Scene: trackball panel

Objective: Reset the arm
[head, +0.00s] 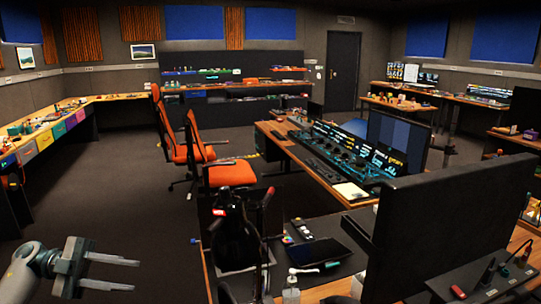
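My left gripper (135,275) is at the bottom left, over the dark floor. Its two grey fingers point right and stand apart with nothing between them. It touches nothing that I can see. My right gripper does not show. A long console desk (346,190) with a lit control panel (345,148) stands right of centre, well away from the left gripper. I cannot pick out a trackball at this size.
A dark chair-like object (238,238) stands right of my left gripper. Orange chairs (232,174) are farther back. A near desk with a black monitor (440,215) fills the lower right. A workbench (45,125) lines the left wall. Floor (110,195) at left is clear.

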